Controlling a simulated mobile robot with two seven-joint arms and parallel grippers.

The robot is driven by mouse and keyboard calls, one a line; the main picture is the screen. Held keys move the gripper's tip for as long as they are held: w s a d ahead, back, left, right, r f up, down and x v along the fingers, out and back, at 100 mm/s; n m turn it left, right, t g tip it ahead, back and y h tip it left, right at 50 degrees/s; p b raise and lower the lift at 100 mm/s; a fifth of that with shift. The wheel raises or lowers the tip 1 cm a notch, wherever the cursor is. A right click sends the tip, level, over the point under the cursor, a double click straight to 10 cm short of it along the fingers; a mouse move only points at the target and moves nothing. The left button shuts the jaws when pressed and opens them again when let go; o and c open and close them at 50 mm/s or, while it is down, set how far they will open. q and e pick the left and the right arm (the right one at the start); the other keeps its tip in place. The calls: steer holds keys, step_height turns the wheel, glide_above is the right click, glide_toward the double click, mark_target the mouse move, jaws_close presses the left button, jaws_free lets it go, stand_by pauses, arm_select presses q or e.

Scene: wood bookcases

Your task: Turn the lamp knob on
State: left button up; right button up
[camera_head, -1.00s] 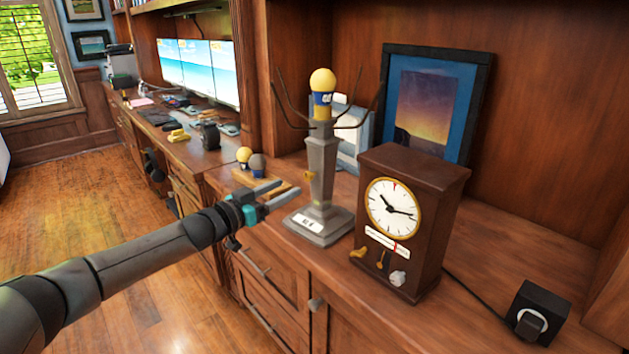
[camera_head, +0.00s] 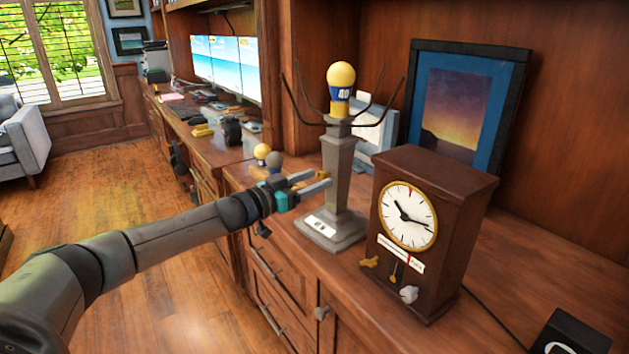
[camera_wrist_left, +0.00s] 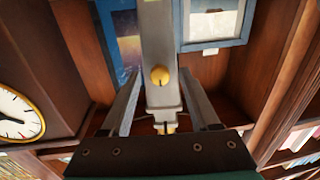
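The lamp (camera_head: 336,178) is a grey square post on a stepped base with a yellow bulb (camera_head: 341,76) on top. It stands on the wooden counter. In the left wrist view the grey post (camera_wrist_left: 158,35) runs up the middle, with a small round yellow knob (camera_wrist_left: 159,75) on it. My left gripper (camera_head: 322,178) is open and empty, its tips close to the post. In the left wrist view the knob shows between the two fingers (camera_wrist_left: 160,85); I cannot tell if they touch anything. The knob is not clear in the head view. My right gripper is not in view.
A brown clock (camera_head: 435,230) stands just right of the lamp, also at the left of the wrist view (camera_wrist_left: 18,115). A framed picture (camera_head: 466,105) leans behind. A black box (camera_head: 570,335) is at front right.

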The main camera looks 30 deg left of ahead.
arm_select(q)
jaws_close()
stand_by(0.5)
